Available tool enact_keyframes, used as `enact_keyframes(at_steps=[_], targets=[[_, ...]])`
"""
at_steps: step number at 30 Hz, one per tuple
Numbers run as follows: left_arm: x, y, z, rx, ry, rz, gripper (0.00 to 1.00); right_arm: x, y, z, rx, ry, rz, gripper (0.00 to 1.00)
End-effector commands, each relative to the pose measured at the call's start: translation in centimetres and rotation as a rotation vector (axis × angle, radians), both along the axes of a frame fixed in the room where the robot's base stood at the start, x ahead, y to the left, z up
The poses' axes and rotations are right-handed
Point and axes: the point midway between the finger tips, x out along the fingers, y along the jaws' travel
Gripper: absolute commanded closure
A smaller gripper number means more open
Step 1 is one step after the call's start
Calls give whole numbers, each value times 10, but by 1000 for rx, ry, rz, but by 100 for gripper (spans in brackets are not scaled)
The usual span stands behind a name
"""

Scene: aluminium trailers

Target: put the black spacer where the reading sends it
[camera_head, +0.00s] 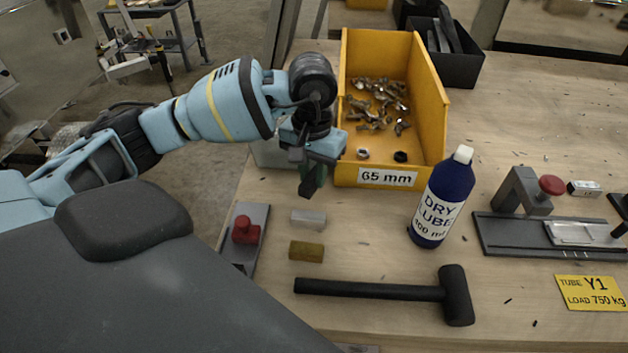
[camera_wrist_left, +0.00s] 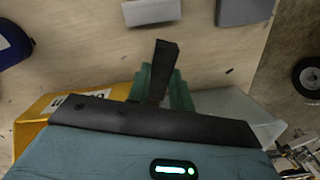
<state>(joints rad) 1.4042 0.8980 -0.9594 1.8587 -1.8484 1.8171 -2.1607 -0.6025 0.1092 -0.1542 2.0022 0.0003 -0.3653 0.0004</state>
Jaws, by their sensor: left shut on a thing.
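My left gripper (camera_head: 310,176) is shut on a black spacer (camera_head: 313,181), a dark block that juts down from the fingers above the bench, just left of the yellow bin's front. In the left wrist view the green fingers (camera_wrist_left: 160,88) grip the black spacer (camera_wrist_left: 164,66), which points away from the palm. The yellow bin (camera_head: 432,100) has a "65 mm" label (camera_head: 387,177) and holds several metal pieces. A yellow card (camera_head: 590,293) reads "TUBE Y1, LOAD 750 kg". My right gripper does not show.
A grey translucent bin (camera_head: 268,155) stands partly behind my left gripper. Silver (camera_head: 308,219) and brass-coloured (camera_head: 306,252) blocks lie below it, beside a red-knobbed fixture (camera_head: 246,232). A blue bottle (camera_head: 440,205), a black mallet (camera_head: 380,290) and another fixture (camera_head: 505,233) occupy the bench.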

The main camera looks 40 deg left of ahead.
Motion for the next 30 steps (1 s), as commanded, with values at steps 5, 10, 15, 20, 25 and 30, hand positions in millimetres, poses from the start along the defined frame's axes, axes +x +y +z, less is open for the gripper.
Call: enact_keyframes(at_steps=[5,10,15,20,25,30], targets=[[5,0,0,0,-1,0,100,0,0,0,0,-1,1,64],[7,2,-18,1,2,0,100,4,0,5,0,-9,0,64],[8,1,-35,0,0,-1,100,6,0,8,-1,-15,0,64],[8,1,-36,0,-1,-1,100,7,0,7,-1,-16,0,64],[8,1,-39,0,1,0,100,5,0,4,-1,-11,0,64],[8,1,-39,0,0,0,63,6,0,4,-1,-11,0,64]])
